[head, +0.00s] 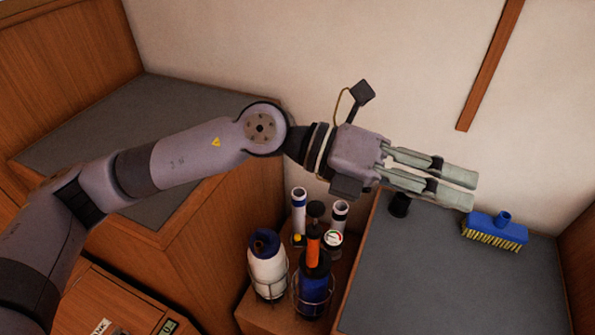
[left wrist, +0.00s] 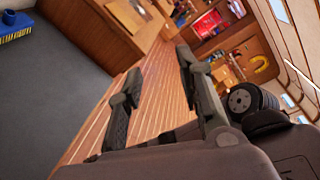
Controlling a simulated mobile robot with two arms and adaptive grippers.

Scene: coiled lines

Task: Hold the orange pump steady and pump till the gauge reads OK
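The orange pump (head: 314,250) stands upright among containers on a low wooden ledge, with a black knob (head: 316,208) above it. Its lower part is hidden or hard to separate from a dark blue bottle (head: 313,290) in front. A round white gauge (head: 333,238) with red and green marks is beside it; its reading is too small to tell. My left gripper (head: 466,187) is empty, up and to the right of the pump, over the grey counter. Its two fingers stand apart in the left wrist view (left wrist: 160,68). My right gripper is not in view.
A white bottle with a blue cap (head: 267,272) sits in a wire holder left of the pump. Two white-and-blue tubes (head: 299,212) stand behind. A blue brush (head: 495,228) and a small black cup (head: 399,205) are on the grey counter (head: 440,275), otherwise clear.

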